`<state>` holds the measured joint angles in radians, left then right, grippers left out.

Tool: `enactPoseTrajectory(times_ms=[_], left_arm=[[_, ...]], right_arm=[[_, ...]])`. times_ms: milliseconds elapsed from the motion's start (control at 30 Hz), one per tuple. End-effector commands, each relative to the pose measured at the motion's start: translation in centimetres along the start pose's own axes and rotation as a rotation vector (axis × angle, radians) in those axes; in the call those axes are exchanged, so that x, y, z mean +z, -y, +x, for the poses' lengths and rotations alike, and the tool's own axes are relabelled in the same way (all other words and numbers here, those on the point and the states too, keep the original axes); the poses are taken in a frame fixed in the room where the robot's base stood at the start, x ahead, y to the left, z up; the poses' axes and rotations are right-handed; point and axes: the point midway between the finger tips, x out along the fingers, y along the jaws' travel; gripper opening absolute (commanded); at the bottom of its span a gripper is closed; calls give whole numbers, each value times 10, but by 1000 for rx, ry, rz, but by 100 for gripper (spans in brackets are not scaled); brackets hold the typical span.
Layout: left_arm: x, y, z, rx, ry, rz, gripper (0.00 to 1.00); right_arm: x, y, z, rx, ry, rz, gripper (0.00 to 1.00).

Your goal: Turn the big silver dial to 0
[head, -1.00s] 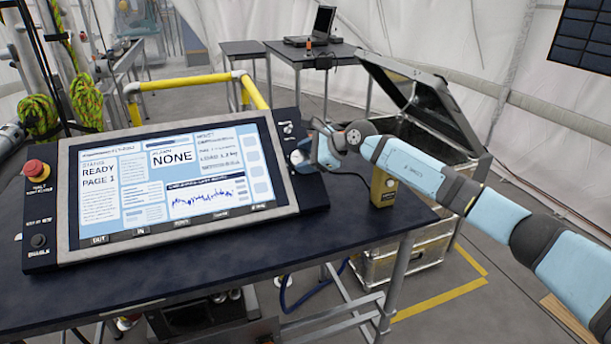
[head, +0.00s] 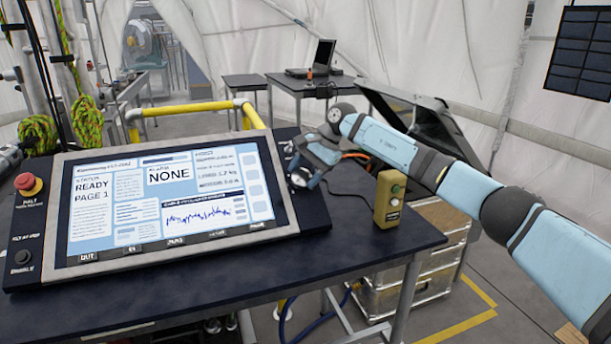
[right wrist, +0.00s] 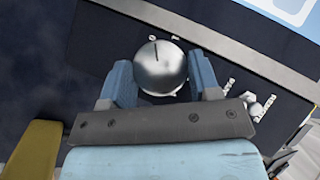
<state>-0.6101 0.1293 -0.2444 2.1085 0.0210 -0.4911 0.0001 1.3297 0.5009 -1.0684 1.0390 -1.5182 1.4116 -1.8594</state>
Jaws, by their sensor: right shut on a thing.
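The big silver dial (head: 300,177) is on the dark right-hand strip of the console (head: 322,215). In the right wrist view the dial (right wrist: 161,67) is a shiny round knob with a dark line near its top, pointing at small marks on the panel. My right gripper (head: 303,172) reaches in from the right. Its two blue fingers (right wrist: 161,80) stand on either side of the dial and are shut on it. My left gripper is not in view.
The console screen (head: 170,200) reads READY, PAGE 1 and NONE. A red stop button (head: 27,183) is at its left edge. A yellow-brown control box (head: 389,200) stands on the table right of the dial. A smaller silver knob (right wrist: 255,108) is near the dial.

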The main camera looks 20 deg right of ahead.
Motion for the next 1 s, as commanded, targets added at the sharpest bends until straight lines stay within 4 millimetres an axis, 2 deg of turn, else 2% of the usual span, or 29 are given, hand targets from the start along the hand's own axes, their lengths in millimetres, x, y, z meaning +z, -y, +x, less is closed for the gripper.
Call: enactPoseTrajectory(times_ms=[400, 1000], left_arm=[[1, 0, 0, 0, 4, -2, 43], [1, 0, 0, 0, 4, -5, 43]], right_arm=[[1, 1, 2, 139, -8, -164, 33], [0, 0, 3, 163, -10, -192, 33]])
